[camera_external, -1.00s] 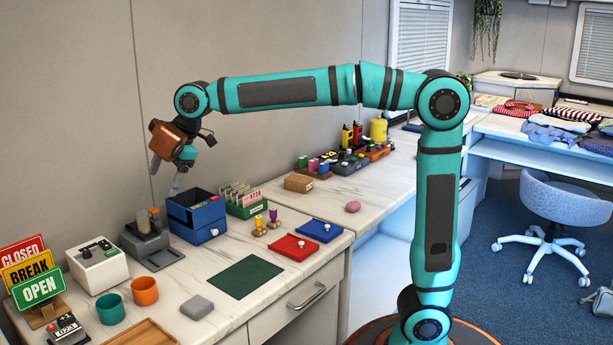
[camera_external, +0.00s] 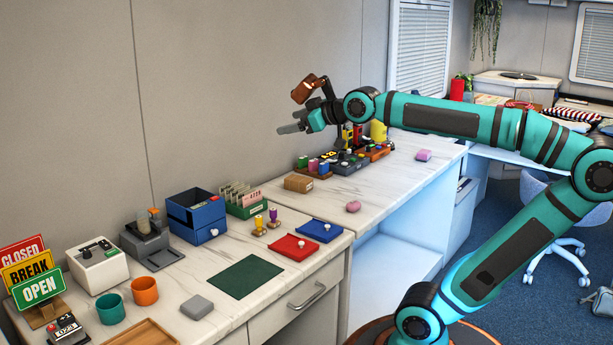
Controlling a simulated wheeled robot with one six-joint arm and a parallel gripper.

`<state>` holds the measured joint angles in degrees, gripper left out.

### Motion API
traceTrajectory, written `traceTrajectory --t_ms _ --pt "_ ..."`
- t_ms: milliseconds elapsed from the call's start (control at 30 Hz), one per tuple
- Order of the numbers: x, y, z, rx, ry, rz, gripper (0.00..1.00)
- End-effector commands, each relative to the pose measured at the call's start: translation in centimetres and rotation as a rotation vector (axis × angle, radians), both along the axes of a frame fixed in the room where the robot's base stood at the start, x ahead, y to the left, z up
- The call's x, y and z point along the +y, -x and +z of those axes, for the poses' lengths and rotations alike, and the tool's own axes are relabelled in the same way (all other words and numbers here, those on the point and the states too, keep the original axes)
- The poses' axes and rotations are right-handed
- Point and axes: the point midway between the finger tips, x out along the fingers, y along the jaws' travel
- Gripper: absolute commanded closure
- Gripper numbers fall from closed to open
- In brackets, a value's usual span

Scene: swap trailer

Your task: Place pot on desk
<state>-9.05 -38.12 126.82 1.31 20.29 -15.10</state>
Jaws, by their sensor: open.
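My gripper (camera_external: 288,129) is in the air above the back counter, near the wall, with its fingers pointing left and nothing visible between them. A red pot-like item with green leaves (camera_external: 459,88) stands at the back right, partly hidden behind my arm; I cannot tell for certain that it is the pot. My gripper is well to its left. The near marble-topped desk (camera_external: 215,265) fills the lower left, and a second marble-topped desk (camera_external: 385,180) continues behind it.
A teal cup (camera_external: 110,308), an orange cup (camera_external: 144,291), a blue box (camera_external: 196,215) and signs (camera_external: 38,278) crowd the near desk's left side. A dark green mat (camera_external: 245,277) lies bare. Small devices (camera_external: 345,162) stand below my gripper. A chair (camera_external: 555,205) is at right.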

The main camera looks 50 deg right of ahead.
Motion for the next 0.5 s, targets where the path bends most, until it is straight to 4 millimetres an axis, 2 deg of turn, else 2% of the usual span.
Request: traceTrajectory --t_ms 33,100,233,400,500 --pt "-1.3 1.5 0.0 -0.036 -0.034 -0.037 0.23" --pt "-2.7 3.2 0.0 -0.084 -0.085 -0.081 0.23" --pt "-4.8 6.1 -0.2 -0.166 -0.166 -0.148 0.23" --pt "-6.2 8.6 -0.6 -0.237 -0.236 -0.196 0.23" --pt "-6.6 9.2 -0.7 -0.257 -0.254 -0.207 0.23"
